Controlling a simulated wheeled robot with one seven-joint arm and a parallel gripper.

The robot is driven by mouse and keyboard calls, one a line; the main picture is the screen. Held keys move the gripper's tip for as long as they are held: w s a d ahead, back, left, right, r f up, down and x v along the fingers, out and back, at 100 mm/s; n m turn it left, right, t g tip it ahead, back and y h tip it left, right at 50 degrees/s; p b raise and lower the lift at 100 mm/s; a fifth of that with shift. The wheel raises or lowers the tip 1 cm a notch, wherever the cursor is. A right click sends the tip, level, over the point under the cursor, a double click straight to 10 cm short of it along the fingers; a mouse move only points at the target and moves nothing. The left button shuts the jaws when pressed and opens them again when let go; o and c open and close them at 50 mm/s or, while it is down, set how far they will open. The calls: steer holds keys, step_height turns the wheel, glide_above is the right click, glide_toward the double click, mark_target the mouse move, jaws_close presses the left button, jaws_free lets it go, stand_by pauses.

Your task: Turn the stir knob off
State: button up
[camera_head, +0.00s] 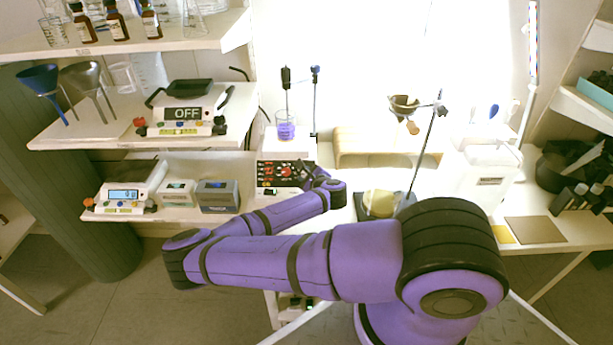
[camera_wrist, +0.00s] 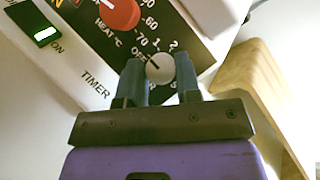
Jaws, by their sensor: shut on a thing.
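The pale grey stir knob (camera_wrist: 161,68) sits on the black front panel of the hotplate stirrer, next to printed "OFF", "1" and "2" marks. Its small dark mark appears to point to the upper left, near the "OFF" print. My gripper (camera_wrist: 160,72) has one finger on each side of the knob and is shut on it. In the head view the stirrer (camera_head: 268,172) stands at the middle, and my gripper (camera_head: 322,182) is at the right end of its panel. My arm hides part of the stirrer's front.
A red heat knob (camera_wrist: 118,12) and a lit green switch (camera_wrist: 46,36) are on the same panel. A beaker of purple liquid (camera_head: 286,131) stands on the stirrer. A wooden stand (camera_head: 355,150) is close on the right. Shelves with balances are on the left.

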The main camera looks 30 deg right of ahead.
steer(key=shift+n, duration=0.4)
stand_by(0.4)
steer(key=o, duration=0.9)
steer(key=v, duration=1)
steer(key=shift+s+d+r, duration=0.15)
steer(key=shift+s+r, duration=0.15)
steer(key=shift+s, duration=0.05)
